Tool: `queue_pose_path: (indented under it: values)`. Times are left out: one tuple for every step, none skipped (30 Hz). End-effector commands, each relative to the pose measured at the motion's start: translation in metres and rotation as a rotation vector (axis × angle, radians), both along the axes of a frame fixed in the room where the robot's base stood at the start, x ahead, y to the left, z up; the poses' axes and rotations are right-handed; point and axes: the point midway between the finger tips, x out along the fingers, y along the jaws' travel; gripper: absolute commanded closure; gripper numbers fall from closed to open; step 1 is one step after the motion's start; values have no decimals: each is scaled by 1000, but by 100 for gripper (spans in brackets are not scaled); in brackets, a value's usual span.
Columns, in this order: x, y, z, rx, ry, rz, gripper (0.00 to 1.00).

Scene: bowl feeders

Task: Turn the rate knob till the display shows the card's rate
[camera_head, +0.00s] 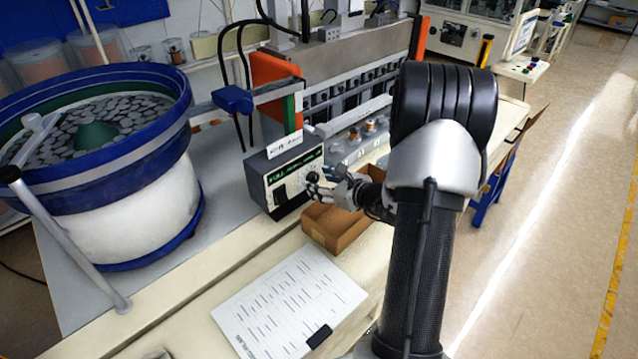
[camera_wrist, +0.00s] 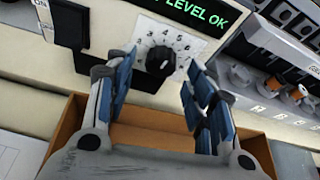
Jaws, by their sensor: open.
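The control box (camera_head: 284,172) stands at the bench edge beside the bowl feeder. Its black rate knob (camera_wrist: 160,60) sits on a white numbered dial (camera_wrist: 172,42), with several of its numbers readable. The display (camera_wrist: 198,14) shows green text ending in "LEVEL OK"; its left part is cut off, and no rate is readable. My gripper (camera_head: 318,182) is in front of the box face. In the wrist view my gripper (camera_wrist: 162,92) is open, with its blue-padded fingers on either side below the knob, apart from it. A white printed card (camera_head: 288,305) lies on the bench; its text is too small to read.
A brown open box (camera_head: 338,228) is below my gripper. A black switch (camera_wrist: 68,24) is left of the dial. The bowl feeder (camera_head: 130,205) stands at left, and small parts (camera_head: 362,132) sit in holders behind my gripper. The bench around the card is mostly clear.

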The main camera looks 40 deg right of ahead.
Motion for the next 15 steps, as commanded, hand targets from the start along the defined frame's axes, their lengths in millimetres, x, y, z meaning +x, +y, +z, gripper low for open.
queue_pose_path:
  values:
    - [6,0,-2,0,-1,1,51]
    - [8,1,-3,0,-1,1,51]
    - [10,1,-4,0,-1,1,51]
    - [11,1,-5,0,0,1,51]
    - [13,1,-5,0,0,1,51]
    - [13,0,-6,0,0,0,51]
    - [14,0,-6,0,0,0,51]
    - [14,0,-6,0,0,0,51]
    - [14,0,-6,0,0,0,51]
    - [14,0,-6,0,0,0,51]
    - [14,0,-5,0,0,0,51]
    - [14,0,-5,1,0,0,51]
    - [14,0,-5,0,0,0,51]
    - [14,0,-5,0,0,0,51]
    - [14,0,-5,0,0,0,53]
